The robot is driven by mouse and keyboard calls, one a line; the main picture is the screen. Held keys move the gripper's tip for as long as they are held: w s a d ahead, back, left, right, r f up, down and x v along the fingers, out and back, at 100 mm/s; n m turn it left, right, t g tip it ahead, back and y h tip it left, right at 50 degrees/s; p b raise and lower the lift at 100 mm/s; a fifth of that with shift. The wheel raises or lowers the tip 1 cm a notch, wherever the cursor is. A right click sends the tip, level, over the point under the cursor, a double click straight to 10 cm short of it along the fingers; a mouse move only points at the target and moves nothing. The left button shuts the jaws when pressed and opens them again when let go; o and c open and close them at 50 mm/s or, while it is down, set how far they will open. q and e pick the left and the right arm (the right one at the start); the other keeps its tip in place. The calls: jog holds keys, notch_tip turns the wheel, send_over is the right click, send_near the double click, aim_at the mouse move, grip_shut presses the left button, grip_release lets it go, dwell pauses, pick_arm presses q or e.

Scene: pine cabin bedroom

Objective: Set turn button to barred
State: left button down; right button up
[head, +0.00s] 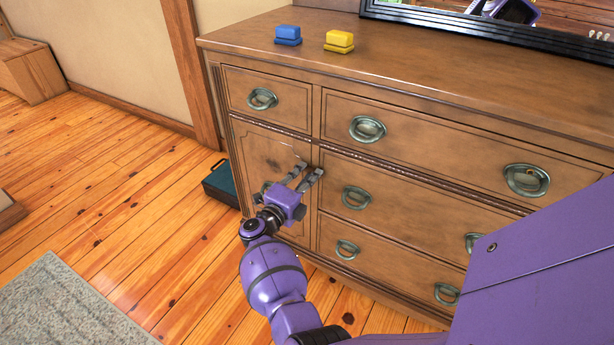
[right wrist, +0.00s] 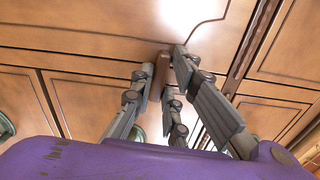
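The turn button (right wrist: 161,76) is a small brown wooden block on the dresser front. In the right wrist view it shows between the fingertips of my right gripper (right wrist: 163,66), its long side running roughly up and down the picture. In the head view my right gripper (head: 312,169) is at the right edge of the small lower-left door (head: 262,150), where its fingers hide the button. The fingers stand apart with the button in the gap; whether both touch it I cannot tell. My left gripper is not in view.
The wooden dresser (head: 430,65) has several drawers with green-bronze oval pulls. A blue block (head: 288,35) and a yellow block (head: 340,41) sit on its top, before a black-framed mirror (head: 470,22). A dark teal case (head: 222,184) lies on the floor. Open floor lies left.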

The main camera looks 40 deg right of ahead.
jog(key=shift+o, duration=1.4)
jog(key=v, duration=1.2)
jog(key=shift+w, duration=0.1)
